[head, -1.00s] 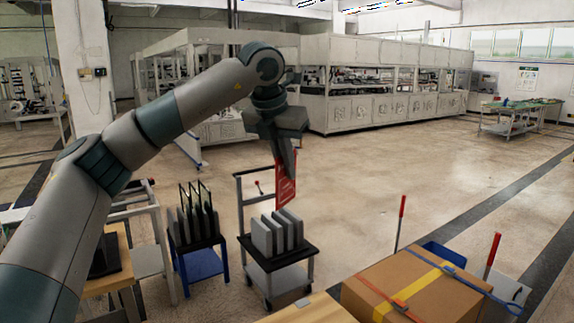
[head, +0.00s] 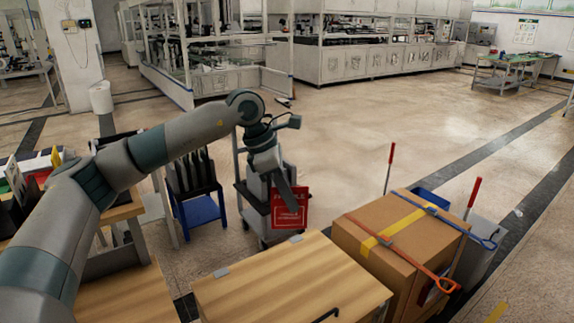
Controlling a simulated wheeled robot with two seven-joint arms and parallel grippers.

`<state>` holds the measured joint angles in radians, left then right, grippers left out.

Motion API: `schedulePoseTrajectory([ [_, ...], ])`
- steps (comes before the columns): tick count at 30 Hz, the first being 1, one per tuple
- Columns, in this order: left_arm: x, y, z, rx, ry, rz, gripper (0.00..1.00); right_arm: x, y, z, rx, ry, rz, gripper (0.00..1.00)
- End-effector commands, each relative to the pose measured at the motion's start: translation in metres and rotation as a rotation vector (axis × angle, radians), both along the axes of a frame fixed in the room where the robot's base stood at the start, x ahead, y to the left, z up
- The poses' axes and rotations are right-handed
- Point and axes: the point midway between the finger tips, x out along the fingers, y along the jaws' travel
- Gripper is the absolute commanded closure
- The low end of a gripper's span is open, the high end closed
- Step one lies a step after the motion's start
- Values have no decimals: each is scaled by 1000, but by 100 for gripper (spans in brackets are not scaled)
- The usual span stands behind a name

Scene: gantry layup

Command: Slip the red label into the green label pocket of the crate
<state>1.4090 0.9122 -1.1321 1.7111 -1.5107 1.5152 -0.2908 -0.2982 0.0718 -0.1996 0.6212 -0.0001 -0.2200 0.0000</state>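The red label (head: 290,216) is a flat card with white print, hanging upright from my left gripper (head: 285,196). The gripper is shut on its upper left part and covers some of it. Below and in front of the label is a wooden crate (head: 285,285) with a light plank top, grey metal fittings and a black handle at its near edge. The label appears beyond the crate's far edge, apart from it. The green label pocket cannot be made out; the crate's sides are mostly hidden. My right gripper is not in view.
A strapped cardboard box (head: 395,240) stands right of the crate, with red-handled poles beside it. A cart with grey panels (head: 256,190) and a blue-shelved rack (head: 195,190) stand behind. A wooden table (head: 125,295) is at left. Open floor lies beyond.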

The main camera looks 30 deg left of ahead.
Motion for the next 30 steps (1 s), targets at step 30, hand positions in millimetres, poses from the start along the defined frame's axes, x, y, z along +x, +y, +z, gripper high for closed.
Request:
schedulePoseTrajectory([
  [30, -213, -75, -262, -4, -2, -1937, 100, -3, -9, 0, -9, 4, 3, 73],
])
